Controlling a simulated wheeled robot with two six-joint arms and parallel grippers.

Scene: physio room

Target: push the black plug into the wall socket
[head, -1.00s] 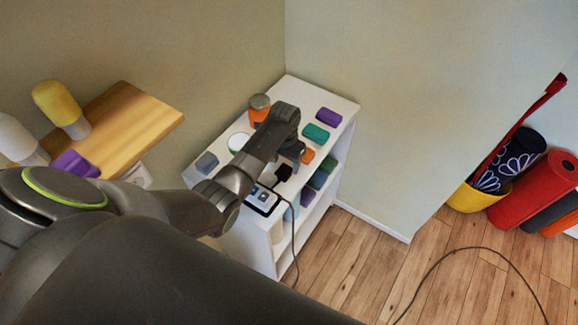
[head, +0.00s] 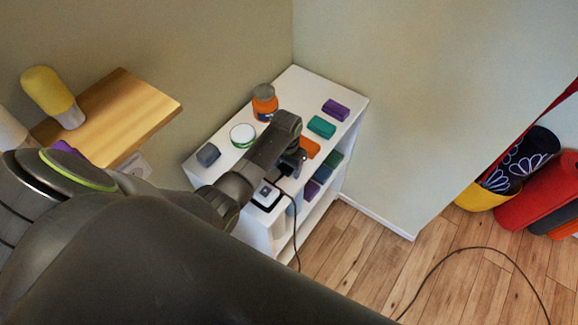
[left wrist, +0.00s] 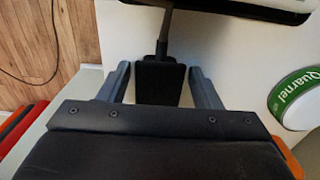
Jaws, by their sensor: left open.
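The black plug (head: 283,170) lies on the white shelf top, partly hidden by my left gripper (head: 292,165). In the left wrist view the plug (left wrist: 160,82) sits between the two fingers of my left gripper (left wrist: 160,88), with a visible gap on each side. The fingers are open. Its cord runs away from the fingers toward a pale, dark-edged device. A white wall socket (head: 134,162) shows partly below the wooden wall shelf, beyond my left arm. My right gripper is not in view.
The white shelf unit (head: 205,172) also holds a pale device (head: 265,195), a green-rimmed tin (head: 242,135), an orange jar (head: 264,103) and several coloured blocks. The wooden wall shelf (head: 125,105) juts out above the socket. A cable (head: 440,258) lies on the floor.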

